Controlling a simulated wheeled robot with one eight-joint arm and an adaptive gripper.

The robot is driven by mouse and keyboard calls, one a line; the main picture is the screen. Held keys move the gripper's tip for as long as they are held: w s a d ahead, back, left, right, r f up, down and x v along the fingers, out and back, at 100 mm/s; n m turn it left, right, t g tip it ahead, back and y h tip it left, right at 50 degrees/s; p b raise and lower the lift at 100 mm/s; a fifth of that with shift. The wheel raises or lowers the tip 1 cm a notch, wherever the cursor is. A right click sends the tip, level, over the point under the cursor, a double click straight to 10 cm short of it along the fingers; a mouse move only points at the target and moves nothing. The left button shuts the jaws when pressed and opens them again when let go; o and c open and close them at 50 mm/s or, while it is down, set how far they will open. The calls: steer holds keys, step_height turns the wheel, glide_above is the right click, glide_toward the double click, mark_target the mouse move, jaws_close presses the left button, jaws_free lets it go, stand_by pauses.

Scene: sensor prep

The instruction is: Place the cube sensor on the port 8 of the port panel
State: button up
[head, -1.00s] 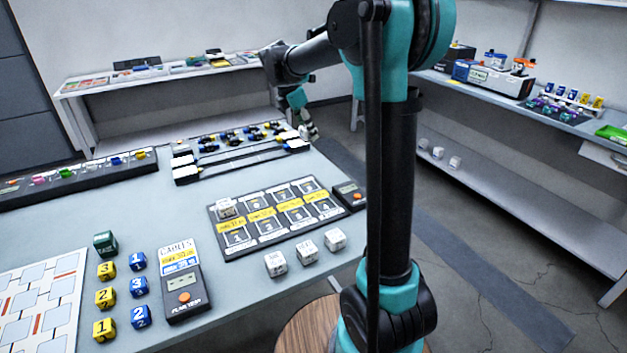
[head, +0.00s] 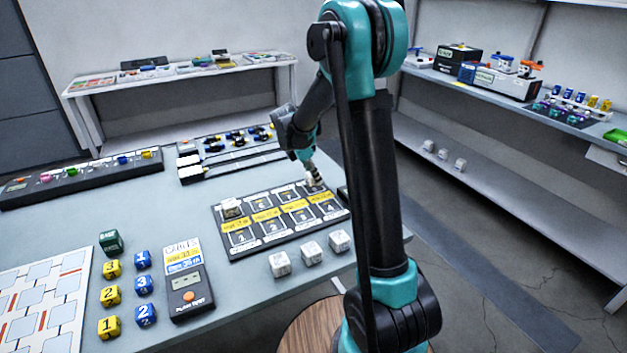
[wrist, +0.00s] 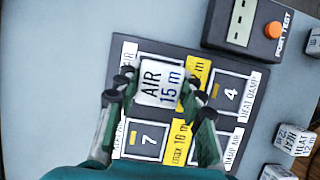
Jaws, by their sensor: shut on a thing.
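My gripper (wrist: 157,92) is shut on a white cube sensor (wrist: 161,82) marked "AIR 15 m", one finger on each side. In the head view my gripper (head: 311,170) is at the far right corner of the dark port panel (head: 247,248). The cube is over the corner port beside port 7 (wrist: 149,139) and across a yellow strip from port 4 (wrist: 231,95). The cube hides that port's number. I cannot tell whether it touches the panel. Another white cube (head: 231,208) sits on the far left port.
Three white cubes (head: 311,253) stand in front of the panel. The port test box (wrist: 243,22) is close beside the panel's right end. A gauge box (head: 190,292) and several yellow and blue cubes (head: 143,285) are at the left. A dark rack (head: 230,150) lies behind.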

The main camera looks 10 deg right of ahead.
steer(key=shift+f, duration=0.95)
steer(key=shift+f, duration=0.15)
steer(key=o, duration=1.2)
steer(key=shift+c, duration=0.2)
steer(key=v, duration=1.2)
